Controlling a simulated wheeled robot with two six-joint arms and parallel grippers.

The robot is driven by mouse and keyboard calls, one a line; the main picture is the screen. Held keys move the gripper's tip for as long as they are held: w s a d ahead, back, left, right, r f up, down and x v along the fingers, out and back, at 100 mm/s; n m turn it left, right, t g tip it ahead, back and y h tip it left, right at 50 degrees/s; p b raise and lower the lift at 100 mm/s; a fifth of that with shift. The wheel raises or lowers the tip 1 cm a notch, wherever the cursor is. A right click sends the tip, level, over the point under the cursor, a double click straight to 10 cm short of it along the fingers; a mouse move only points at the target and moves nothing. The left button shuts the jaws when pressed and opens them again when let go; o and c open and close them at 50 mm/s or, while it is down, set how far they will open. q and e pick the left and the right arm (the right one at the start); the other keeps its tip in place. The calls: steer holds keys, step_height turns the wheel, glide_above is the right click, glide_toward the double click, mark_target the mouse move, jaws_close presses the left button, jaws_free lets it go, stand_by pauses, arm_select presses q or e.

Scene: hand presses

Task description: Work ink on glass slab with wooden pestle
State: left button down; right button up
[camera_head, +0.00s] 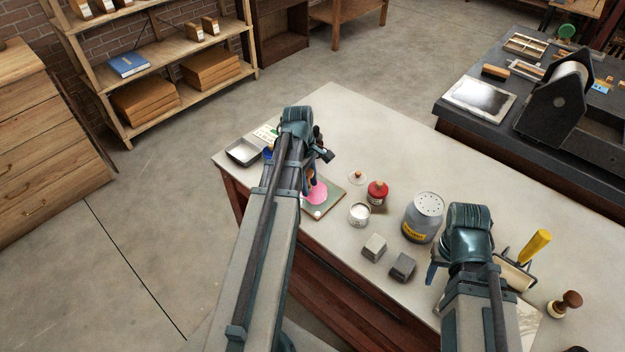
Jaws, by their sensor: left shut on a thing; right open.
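The glass slab (334,194) lies on the pale table with a patch of pink ink (318,191) on it. My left gripper (313,168) is over the slab's far left part, beside the ink. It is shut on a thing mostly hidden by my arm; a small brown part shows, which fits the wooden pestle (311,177). I cannot tell whether its lower end touches the slab. My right gripper (437,274) is open and low over the front right of the table. Its fingers are mostly hidden by my wrist.
Right of the slab stand an open white jar (359,214), a red-topped jar (377,193), a grey can (423,218) and two grey blocks (388,257). A metal tray (243,152) lies left. A yellow-handled tool (535,247) and dark wooden knob (567,303) are right.

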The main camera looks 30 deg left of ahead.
arm_select(q)
steer(key=shift+a, duration=0.65)
steer(key=shift+w+d, duration=0.25)
steer(key=shift+w, duration=0.95)
steer(key=shift+a, duration=0.1)
steer(key=shift+w+a, duration=0.2)
steer(key=shift+a, duration=0.35)
steer(key=shift+s+a+r, duration=0.1)
steer(key=shift+s+a, duration=0.1)
steer(key=shift+s, duration=1.1)
arm_select(e)
steer(key=shift+r, duration=0.1)
arm_select(q)
step_height(320, 180, up, 6)
steer(key=p, duration=0.6)
arm_select(e)
step_height(320, 180, up, 6)
